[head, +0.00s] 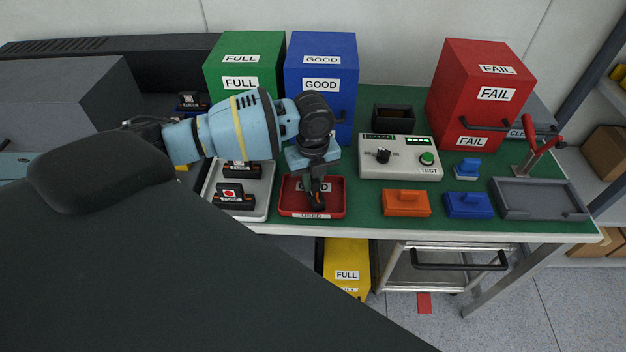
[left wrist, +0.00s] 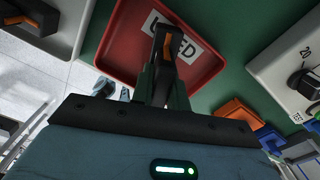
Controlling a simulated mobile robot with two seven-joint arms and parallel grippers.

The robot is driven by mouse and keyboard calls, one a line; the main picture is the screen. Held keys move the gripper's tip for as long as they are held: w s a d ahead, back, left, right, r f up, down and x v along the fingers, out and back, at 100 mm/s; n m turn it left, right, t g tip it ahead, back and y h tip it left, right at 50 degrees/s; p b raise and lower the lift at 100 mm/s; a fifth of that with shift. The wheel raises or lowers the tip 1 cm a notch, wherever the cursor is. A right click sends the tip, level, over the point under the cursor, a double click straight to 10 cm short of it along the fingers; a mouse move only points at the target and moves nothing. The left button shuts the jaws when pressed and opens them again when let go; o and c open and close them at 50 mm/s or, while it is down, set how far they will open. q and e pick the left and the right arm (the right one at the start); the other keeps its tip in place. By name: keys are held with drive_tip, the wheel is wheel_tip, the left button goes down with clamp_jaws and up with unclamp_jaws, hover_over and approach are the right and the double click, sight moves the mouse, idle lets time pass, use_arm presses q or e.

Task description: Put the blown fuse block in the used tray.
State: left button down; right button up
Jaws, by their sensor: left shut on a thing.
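The used tray (head: 335,208) is a shallow red tray labelled "USED" near the table's front edge. It also shows in the left wrist view (left wrist: 128,62). My left gripper (head: 317,190) points down over this tray and is shut on a dark fuse block with an orange handle (left wrist: 170,47). The block is inside the tray's outline, partly hidden by the fingers; I cannot tell whether it touches the tray floor. My right gripper is not in view.
A pale tray (head: 262,205) left of the red one holds fuse blocks, one with a red dot (head: 233,196). A tester (head: 400,158), orange block (head: 406,203) and blue block (head: 469,205) stand to the right. Green (head: 243,65), blue (head: 321,70) and red (head: 480,90) bins stand behind.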

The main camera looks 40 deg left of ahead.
use_arm(q)
drive_tip(key=shift+f, duration=0.35)
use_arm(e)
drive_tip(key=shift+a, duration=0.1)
use_arm(q)
drive_tip(key=c, duration=1.4)
unclamp_jaws()
drive_tip(key=shift+o, duration=0.2)
drive_tip(key=shift+r, duration=0.1)
wheel_tip(320, 180, up, 12)
drive_tip(key=shift+r+p, duration=0.1)
drive_tip(key=shift+p, duration=0.3)
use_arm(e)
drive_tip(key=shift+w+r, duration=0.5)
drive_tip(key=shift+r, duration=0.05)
